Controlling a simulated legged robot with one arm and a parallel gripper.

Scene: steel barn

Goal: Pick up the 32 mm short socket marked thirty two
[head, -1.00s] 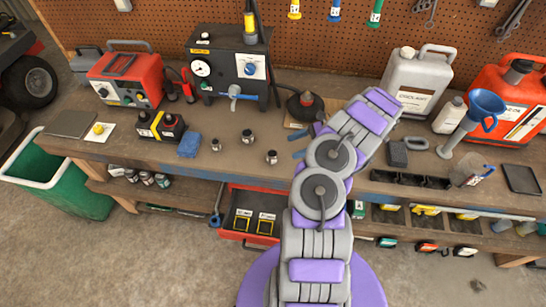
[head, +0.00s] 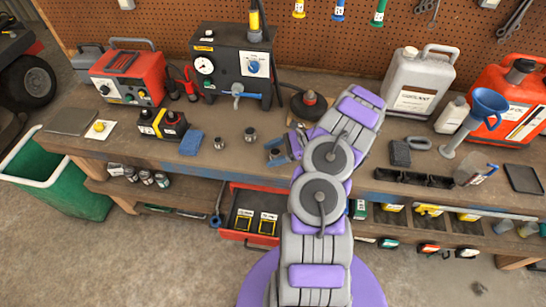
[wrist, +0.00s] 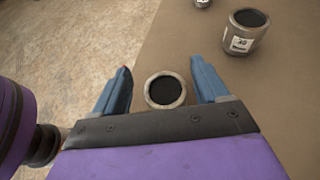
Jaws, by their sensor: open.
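Three metal sockets stand on the workbench. In the wrist view, one socket (wrist: 166,90) is seen from above, its round dark opening between my two blue fingers; no size mark shows on it. My gripper (wrist: 160,64) is open around it, with a gap on each side. A second socket (wrist: 247,32) stands to the upper right, with a white label too blurred to read surely. A third socket (wrist: 203,3) is cut by the top edge. In the head view, my gripper (head: 279,151) hides the nearest socket; the other two (head: 219,143) (head: 249,135) stand to its left.
A blue cloth (head: 191,143) and a black-and-yellow battery (head: 162,124) lie left of the sockets. A grey-black machine with a gauge (head: 235,65) stands behind. The bench's front edge (head: 230,173) is close, above an open red drawer (head: 250,222).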

